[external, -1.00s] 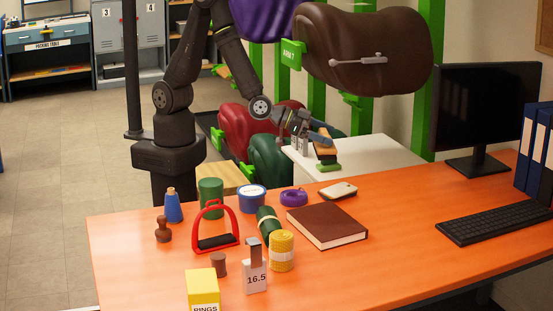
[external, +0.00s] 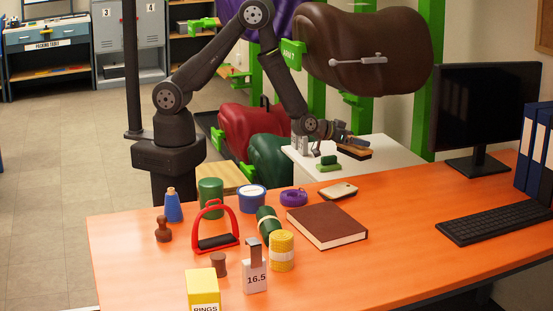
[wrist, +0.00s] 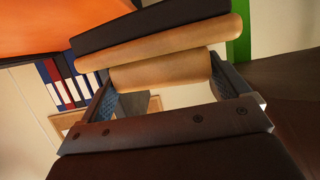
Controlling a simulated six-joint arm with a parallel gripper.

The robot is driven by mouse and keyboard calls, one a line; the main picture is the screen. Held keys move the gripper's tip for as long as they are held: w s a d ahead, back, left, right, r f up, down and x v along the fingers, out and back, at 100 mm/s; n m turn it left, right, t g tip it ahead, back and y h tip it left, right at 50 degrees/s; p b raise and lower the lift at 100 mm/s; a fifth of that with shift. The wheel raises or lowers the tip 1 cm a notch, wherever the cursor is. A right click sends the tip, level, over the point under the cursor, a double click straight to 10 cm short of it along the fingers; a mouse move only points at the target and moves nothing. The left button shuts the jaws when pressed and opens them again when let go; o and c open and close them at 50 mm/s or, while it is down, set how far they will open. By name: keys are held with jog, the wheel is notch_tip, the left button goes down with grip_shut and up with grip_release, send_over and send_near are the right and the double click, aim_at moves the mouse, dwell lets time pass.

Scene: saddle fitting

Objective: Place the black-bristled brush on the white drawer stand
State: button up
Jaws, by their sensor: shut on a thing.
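The black-bristled brush has a tan wooden body (external: 350,148) and dark bristles, and it is in my gripper (external: 342,140). In the wrist view the tan body (wrist: 165,45) lies between my two fingers, with the dark bristles (wrist: 145,18) beyond it. The white drawer stand (external: 395,158) is behind the desk, and the brush is over its top. I cannot tell whether the bristles touch the top. My gripper is shut on the brush.
A small green item with a dark green block (external: 328,163) is on the stand's near edge, left of the brush. The stand's right side is clear.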

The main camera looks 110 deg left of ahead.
jog(key=s+a+f+n+g, duration=0.1)
jog(key=a+f, duration=0.1)
jog(key=a, duration=0.2)
jog(key=s+a+f+n+g+y, duration=0.1)
jog(key=a+f, duration=0.1)
jog(key=a, duration=0.2)
jog(key=s+a+f+n+g+y, duration=0.1)
jog(key=s+a+f, duration=0.1)
jog(key=a, duration=0.2)
jog(key=shift+f, duration=0.1)
jog(key=s+a+f+n+g+y, duration=0.2)
jog(key=s+a+f+n+g, duration=0.15)
jog(key=s+a+f, duration=0.5)
jog(key=shift+g, duration=0.25)
jog(key=shift+w+a+f, duration=0.2)
jog(key=shift+a+f, duration=0.1)
jog(key=shift+f, duration=0.5)
jog(key=shift+w+a+f, duration=0.2)
jog(key=shift+a+f, duration=0.1)
jog(key=shift+f, duration=0.5)
jog(key=shift+w+a+f, duration=0.2)
jog(key=shift+a+f, duration=0.1)
jog(key=shift+f, duration=0.5)
jog(key=shift+f, duration=0.6)
jog(key=o, duration=0.8)
jog(key=shift+o, duration=0.2)
jog(key=shift+d, duration=0.1)
jog(key=v, duration=1.7)
jog(key=shift+r, duration=0.4)
